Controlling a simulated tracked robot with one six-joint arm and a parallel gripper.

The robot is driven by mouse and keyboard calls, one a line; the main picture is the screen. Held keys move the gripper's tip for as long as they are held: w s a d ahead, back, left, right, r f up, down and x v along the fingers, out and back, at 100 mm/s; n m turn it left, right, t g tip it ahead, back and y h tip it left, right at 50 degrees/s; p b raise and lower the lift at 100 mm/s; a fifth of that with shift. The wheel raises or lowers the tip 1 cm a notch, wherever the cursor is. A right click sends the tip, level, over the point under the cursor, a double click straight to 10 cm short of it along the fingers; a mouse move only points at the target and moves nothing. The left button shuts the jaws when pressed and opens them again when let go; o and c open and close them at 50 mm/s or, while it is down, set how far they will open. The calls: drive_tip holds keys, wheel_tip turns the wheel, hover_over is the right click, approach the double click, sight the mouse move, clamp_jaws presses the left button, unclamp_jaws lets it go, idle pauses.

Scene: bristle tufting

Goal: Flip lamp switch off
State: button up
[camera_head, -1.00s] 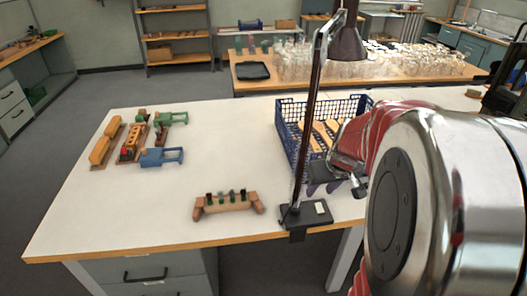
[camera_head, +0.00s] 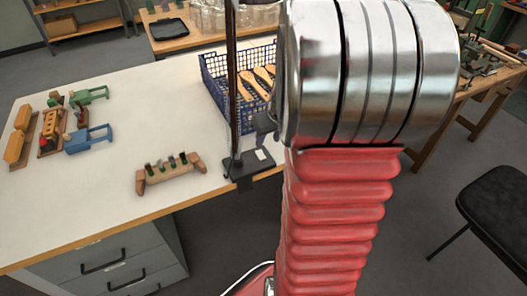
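The lamp's dark base (camera_head: 240,168) is clamped at the table's front edge. Its dark pole (camera_head: 232,90) rises from the base and leaves the top of the picture, so the lamp head is out of view. A small white switch (camera_head: 261,154) sits on top of the base; its on or off position is too small to tell. My red and silver arm stands just right of the base. A dark part that looks like my gripper (camera_head: 264,124) shows at the arm's left side, above and just right of the base. The rest of it is hidden behind the arm.
A blue basket (camera_head: 212,88) with wooden brush bodies stands behind the lamp. The tabletop (camera_head: 135,110) between is clear. A black chair (camera_head: 498,205) stands right.

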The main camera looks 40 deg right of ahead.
sight(261, 155)
drive_tip(key=x, duration=1.1)
drive_tip(key=shift+w+f, duration=0.1)
drive_tip(key=shift+w, duration=0.05)
drive_tip(key=shift+c, duration=0.4)
clamp_jaws()
